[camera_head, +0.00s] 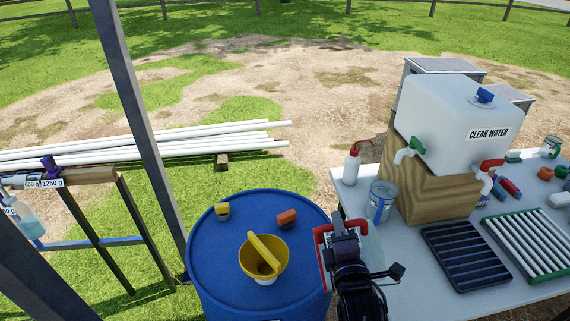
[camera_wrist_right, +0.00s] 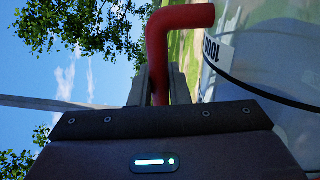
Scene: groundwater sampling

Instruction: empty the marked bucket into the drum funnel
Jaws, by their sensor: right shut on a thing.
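The yellow funnel (camera_head: 250,270) sits on top of the blue drum (camera_head: 215,275), with a yellow bar slanting across its mouth. My right gripper (camera_head: 343,238) is just right of the funnel, over the gap between drum and table. It is shut on the red handle (camera_wrist_right: 180,18) of a clear container, which I take for the marked bucket (camera_wrist_right: 285,70). A "1000" mark and a dark line show on its wall in the wrist view. In the head view my gripper and arm hide most of it. Its contents and tilt cannot be told. My left gripper is not in view.
A yellow cap (camera_head: 222,211) and an orange cap (camera_head: 287,218) are on the drum top. A grey post (camera_head: 135,110) rises left of the drum.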

